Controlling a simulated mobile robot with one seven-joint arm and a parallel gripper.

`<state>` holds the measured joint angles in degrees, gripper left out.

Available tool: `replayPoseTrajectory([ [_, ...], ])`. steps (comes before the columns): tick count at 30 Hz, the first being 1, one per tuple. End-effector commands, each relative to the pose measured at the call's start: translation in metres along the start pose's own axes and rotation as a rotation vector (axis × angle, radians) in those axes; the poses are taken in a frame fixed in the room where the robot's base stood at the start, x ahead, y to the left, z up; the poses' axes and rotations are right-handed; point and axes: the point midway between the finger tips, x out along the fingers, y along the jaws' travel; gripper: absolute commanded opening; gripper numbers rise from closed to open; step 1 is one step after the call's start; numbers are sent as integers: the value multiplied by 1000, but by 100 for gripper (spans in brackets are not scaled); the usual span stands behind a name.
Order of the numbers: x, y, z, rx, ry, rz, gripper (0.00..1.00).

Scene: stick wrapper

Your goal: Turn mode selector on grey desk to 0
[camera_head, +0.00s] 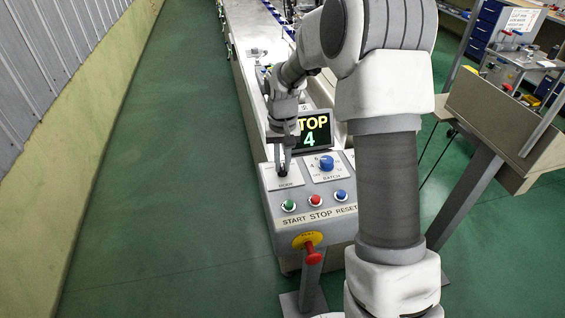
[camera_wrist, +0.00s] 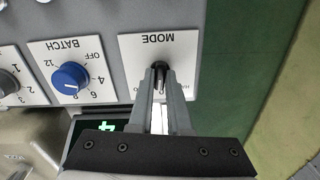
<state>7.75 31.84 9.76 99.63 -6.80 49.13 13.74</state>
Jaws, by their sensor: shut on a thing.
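The grey desk (camera_head: 268,208) is a control console with a sloped panel. The mode selector (camera_wrist: 159,67) is a dark knob on a white plate (camera_wrist: 186,50) marked MODE, upside down in the wrist view. My gripper (camera_wrist: 160,84) is shut on this knob, with its fingers on both sides of it. In the head view my gripper (camera_head: 283,168) reaches down onto the panel's upper left, over the plate. The fingers hide most of the plate's lower markings in the wrist view, so the knob's setting cannot be read.
A blue BATCH knob (camera_head: 326,163) sits beside the mode plate. Green (camera_head: 289,205), red (camera_head: 316,201) and blue (camera_head: 341,196) buttons line the panel below. A screen (camera_head: 313,131) reads "TOP 4", partly hidden.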

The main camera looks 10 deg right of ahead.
Motion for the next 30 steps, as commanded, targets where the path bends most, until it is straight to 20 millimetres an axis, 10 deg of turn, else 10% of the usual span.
replayPoseTrajectory([
  [25,-2,0,-1,-153,3,0,0],
  [30,-1,0,-1,-153,3,0,43],
])
